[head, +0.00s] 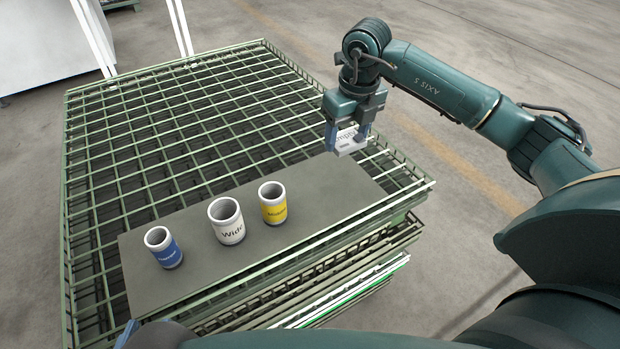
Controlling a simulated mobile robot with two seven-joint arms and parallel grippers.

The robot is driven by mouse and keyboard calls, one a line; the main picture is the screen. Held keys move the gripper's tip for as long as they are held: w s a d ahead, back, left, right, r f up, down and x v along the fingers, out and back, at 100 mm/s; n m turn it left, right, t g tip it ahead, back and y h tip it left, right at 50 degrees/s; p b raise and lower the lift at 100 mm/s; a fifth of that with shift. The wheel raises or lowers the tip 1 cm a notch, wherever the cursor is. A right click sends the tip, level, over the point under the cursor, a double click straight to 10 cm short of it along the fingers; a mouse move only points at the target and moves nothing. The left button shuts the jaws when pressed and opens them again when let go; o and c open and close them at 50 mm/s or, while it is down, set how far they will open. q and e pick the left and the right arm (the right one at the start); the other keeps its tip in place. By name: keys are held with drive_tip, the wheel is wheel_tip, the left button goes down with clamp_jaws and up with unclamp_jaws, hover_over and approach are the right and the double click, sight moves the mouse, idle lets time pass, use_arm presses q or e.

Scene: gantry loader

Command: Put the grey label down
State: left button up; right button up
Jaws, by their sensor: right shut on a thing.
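My right gripper (347,140) is shut on the grey label (353,148), a small pale piece with dark lettering. The fingers hide part of it, and the lettering is only partly readable. The label appears held above the far right end of a flat grey-brown board (310,215). I cannot tell the exact gap beneath it. My left gripper does not show clearly; only a small part of my own body shows at the bottom left edge.
Three upright open-topped cups stand on the board: a blue-banded one (164,250), a larger white one marked "Wide" (227,224) and a yellow-banded one (272,205). The board's right end is clear. The board lies on a green wire-mesh stack (75,150) with raised edges.

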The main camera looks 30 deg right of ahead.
sight(342, 178)
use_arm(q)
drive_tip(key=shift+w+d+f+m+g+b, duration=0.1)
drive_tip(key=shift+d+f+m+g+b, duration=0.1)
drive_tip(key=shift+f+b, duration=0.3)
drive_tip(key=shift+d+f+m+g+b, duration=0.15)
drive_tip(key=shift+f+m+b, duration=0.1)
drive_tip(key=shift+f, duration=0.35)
use_arm(e)
wheel_tip(342, 178, down, 10)
drive_tip(key=shift+r, duration=0.25)
drive_tip(key=shift+f, duration=0.1)
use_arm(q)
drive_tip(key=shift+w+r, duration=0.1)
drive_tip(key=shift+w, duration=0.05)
use_arm(e)
drive_tip(key=o, duration=0.9)
drive_tip(key=shift+o, duration=0.2)
